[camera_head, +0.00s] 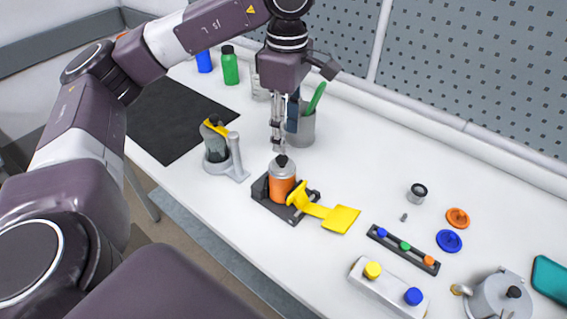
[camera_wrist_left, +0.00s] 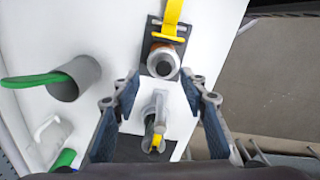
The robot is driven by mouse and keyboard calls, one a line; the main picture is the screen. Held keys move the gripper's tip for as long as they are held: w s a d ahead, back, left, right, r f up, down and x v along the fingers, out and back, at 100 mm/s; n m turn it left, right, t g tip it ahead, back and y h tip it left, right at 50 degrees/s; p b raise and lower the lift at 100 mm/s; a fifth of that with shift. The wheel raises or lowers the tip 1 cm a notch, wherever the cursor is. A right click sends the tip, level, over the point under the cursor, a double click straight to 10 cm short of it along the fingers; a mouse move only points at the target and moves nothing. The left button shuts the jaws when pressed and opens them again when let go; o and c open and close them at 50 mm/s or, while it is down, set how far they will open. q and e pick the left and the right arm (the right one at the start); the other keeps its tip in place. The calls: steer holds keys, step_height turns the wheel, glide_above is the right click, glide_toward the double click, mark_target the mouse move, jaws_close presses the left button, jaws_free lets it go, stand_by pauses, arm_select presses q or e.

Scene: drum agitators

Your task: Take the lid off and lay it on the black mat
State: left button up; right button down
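An orange canister (camera_head: 281,187) with a grey lid (camera_head: 282,167) and a black knob stands upright on a black base, a yellow-handled piece beside it. In the left wrist view the lid (camera_wrist_left: 162,62) shows from above. A grey pot (camera_head: 497,297) with a black-knobbed top stands at bottom right. My left gripper (camera_head: 280,148) points down just above the orange canister's knob; contact is unclear from the head view. The left wrist view shows its fingers (camera_wrist_left: 160,80) apart with nothing between them. The black mat (camera_head: 172,118) lies bare at the far left. My right gripper is out of view.
A grey stand (camera_head: 228,165) holding a dark jar with a yellow clip is left of the canister. A grey cup (camera_head: 301,128) with a green tool stands close behind. Green (camera_head: 230,68) and blue bottles stand beyond the mat. Small parts and coloured caps lie right.

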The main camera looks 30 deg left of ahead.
mark_target(283, 158)
arm_select(q)
steer(key=f, duration=0.1)
steer(key=f+p, duration=0.1)
steer(key=f, duration=0.1)
steer(key=f+p, duration=0.1)
steer(key=f, duration=0.1)
steer(key=shift+s+a+f, duration=0.15)
steer(key=shift+s+f, duration=0.05)
steer(key=shift+s, duration=0.15)
steer(key=shift+f, duration=0.35)
steer(key=shift+c, duration=0.7)
